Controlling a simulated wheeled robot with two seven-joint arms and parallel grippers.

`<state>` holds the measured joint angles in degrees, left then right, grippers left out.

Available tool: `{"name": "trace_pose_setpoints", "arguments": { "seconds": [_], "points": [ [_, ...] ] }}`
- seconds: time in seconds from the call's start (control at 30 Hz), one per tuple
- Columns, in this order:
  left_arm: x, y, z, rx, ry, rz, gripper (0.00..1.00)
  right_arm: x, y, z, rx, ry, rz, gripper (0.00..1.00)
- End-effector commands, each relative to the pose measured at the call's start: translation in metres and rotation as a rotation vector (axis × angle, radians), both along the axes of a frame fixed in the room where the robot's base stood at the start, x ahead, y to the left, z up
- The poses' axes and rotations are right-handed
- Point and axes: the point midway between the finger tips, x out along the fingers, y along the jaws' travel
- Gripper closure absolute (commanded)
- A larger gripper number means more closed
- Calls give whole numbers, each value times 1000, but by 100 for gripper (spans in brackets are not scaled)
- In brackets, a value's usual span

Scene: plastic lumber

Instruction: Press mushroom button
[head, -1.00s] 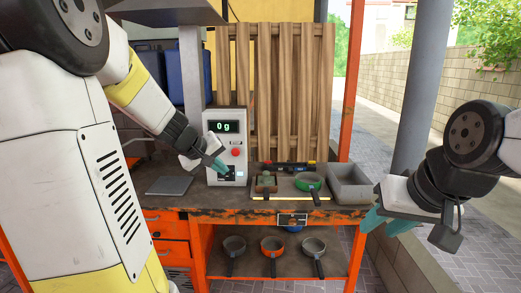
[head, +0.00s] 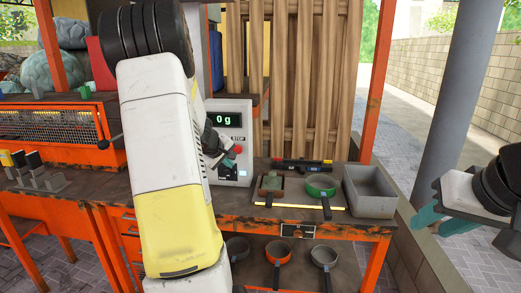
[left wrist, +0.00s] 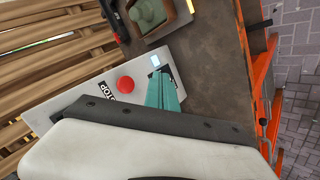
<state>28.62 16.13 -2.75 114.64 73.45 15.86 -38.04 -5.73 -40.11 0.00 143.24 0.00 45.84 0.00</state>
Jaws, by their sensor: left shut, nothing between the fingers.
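The red mushroom button (head: 238,149) sits on the front of a white control box (head: 231,110) whose display reads "0 g". In the left wrist view the red button (left wrist: 126,84) is in plain sight beside a partly covered STOP label. My left gripper (left wrist: 162,72) is shut and empty, its teal fingers over the box face, to the side of the button. I cannot tell whether they touch the box. In the head view the left gripper is mostly hidden behind my own arm. My right gripper (head: 425,203) hangs at the right, clear of the table, teal fingers apart.
A grey bin (head: 370,190) is at the bench's right end. A wooden slatted panel (head: 300,80) stands behind.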

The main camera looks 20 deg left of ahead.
Motion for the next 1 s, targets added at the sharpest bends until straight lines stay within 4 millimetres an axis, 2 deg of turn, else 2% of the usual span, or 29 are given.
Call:
{"name": "trace_pose_setpoints", "arguments": {
  "seconds": [0.23, 0.37, 0.8, 1.0],
  "points": [
    [1, 0, 0, 0, -1, -1, 100, 0, 0, 0, 0, 0, 0, 64],
    [8, 1, 1, 1, -1, -3, 100, 0, 0, 0, 0, 0, 0, 64],
    [64, 14, 0, 0, -1, -4, 100, 0, 0, 0, 0, 0, 0, 64],
    [81, 18, 0, 0, -1, -3, 100, 0, 0, 0, 0, 0, 0, 64]
  ]
}}
